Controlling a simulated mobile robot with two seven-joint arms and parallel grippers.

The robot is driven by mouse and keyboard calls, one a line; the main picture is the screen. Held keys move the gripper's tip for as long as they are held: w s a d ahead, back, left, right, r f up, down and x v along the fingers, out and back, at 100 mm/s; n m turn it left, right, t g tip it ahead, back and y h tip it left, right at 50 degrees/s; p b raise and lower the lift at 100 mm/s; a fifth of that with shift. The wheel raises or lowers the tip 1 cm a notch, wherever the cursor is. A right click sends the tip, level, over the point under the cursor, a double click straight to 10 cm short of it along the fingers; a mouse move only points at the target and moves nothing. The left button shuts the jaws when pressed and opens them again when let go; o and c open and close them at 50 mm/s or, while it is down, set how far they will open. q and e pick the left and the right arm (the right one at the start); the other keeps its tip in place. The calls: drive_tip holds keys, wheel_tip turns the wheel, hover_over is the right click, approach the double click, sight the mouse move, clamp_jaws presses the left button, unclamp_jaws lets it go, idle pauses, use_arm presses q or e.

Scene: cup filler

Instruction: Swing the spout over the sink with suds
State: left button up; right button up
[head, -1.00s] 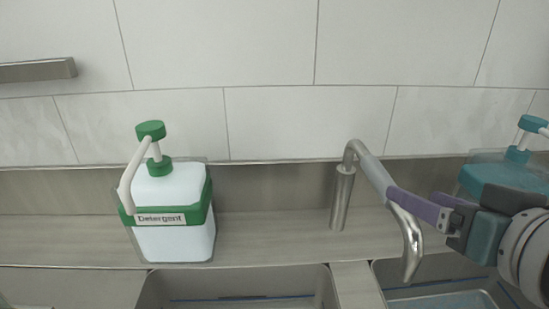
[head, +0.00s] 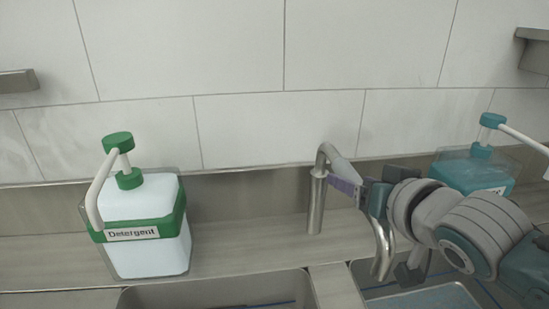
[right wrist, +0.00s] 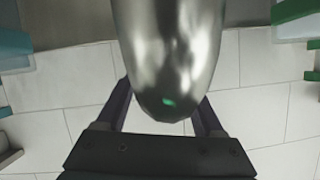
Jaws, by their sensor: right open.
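The silver faucet spout (head: 384,250) rises from a post (head: 316,205) behind the divider between two sinks. It bends right, and its tip hangs over the right sink (head: 362,284), whose bottom shows pale blue. I cannot make out suds in either sink. The left sink (head: 215,294) is cut off by the lower edge. My right gripper (head: 343,184), with purple fingers, is at the spout's upper part. In the right wrist view the spout (right wrist: 168,55) lies between the two spread fingers; contact cannot be told. My left gripper is out of view.
A white detergent bottle with a green band (head: 148,255) and pump stands on the left of the ledge. A teal pump container (head: 475,174) stands behind my right arm. A tiled wall (head: 240,50) closes the back. The ledge between bottle and post is clear.

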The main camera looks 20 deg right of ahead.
clamp_jaws()
idle(0.5)
idle(0.8)
